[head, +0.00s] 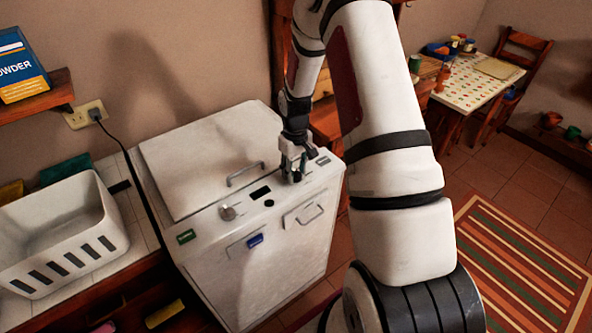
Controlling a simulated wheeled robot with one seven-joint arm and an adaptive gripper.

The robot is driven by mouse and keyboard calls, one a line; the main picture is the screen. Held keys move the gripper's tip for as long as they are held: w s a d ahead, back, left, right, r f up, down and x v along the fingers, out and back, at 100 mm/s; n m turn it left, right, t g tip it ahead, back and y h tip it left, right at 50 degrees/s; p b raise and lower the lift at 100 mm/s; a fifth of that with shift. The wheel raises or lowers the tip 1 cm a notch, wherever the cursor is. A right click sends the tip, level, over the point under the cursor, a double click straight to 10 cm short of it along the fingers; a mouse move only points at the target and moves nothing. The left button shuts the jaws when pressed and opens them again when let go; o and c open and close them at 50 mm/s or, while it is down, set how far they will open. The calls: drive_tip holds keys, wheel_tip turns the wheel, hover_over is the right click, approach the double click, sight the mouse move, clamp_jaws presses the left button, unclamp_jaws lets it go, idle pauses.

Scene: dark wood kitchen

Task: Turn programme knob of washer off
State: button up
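The washer (253,283) is a white box-shaped machine with a lid (195,165) on top and a control strip along its front edge. A round grey knob (228,212) sits on the left part of the strip. A dark display (260,192) and a small black round spot (269,203) are near the middle. My gripper (293,176) points down at the right part of the strip, with its fingertips at or just above the panel. The fingers hide what lies beneath them, so I cannot tell whether they hold a knob there.
A white slotted basket (58,235) stands on the tiled counter left of the washer. A handle (245,174) rises from the lid, close to my gripper. A shelf (40,103) with a powder box (20,66) is upper left. A table (470,85) stands far right.

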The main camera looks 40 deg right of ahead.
sight(295, 172)
drive_tip(key=shift+o, duration=0.3)
wheel_tip(295, 172, up, 12)
idle(0.5)
idle(0.4)
